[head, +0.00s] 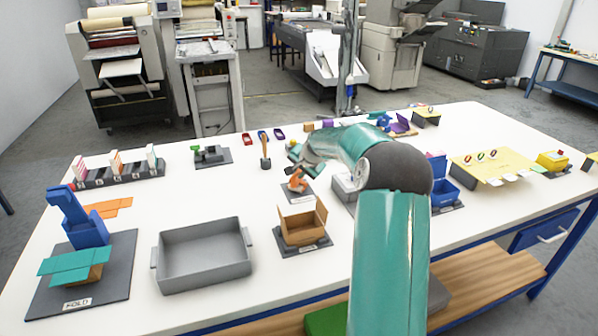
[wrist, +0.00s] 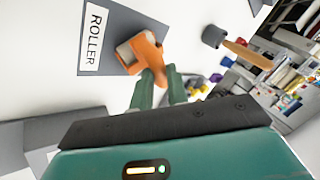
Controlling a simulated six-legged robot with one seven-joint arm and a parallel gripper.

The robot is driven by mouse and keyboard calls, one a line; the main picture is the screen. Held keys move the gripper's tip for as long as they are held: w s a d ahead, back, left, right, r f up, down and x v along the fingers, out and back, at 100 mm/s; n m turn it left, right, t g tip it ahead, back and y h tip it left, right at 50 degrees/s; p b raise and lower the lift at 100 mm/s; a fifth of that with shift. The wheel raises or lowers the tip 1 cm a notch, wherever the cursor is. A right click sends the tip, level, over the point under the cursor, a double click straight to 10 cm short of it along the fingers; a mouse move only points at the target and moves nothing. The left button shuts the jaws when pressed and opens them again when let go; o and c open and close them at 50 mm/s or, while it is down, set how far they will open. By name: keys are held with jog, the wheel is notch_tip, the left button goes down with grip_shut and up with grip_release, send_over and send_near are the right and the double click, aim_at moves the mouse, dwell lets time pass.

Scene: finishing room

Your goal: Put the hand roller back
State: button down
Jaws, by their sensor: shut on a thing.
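The hand roller (head: 298,184) is orange with a pale roller barrel. In the wrist view the roller (wrist: 138,53) is between my gripper's two green fingers, which are shut on its orange part. My gripper (wrist: 162,76) hides some of that part. In the head view my gripper (head: 296,170) is just above the roller, partly behind my arm. A dark grey mat labelled ROLLER (wrist: 112,29) lies under or right beside the roller, and the mat also shows in the head view (head: 285,200). I cannot tell whether the roller touches it.
A wooden-handled mallet (head: 265,152) stands behind and left of the roller. An open cardboard box (head: 303,226) is in front, with a grey tray (head: 203,255) to its left. A grey box (head: 343,190) is close on the right. White tabletop (head: 215,190) is clear on the left.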

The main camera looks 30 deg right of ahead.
jog(key=shift+s+a+f, duration=0.1)
jog(key=shift+f, duration=0.5)
jog(key=c, duration=1.4)
grip_release()
jog(key=shift+f, duration=0.15)
jog(key=shift+o, duration=0.2)
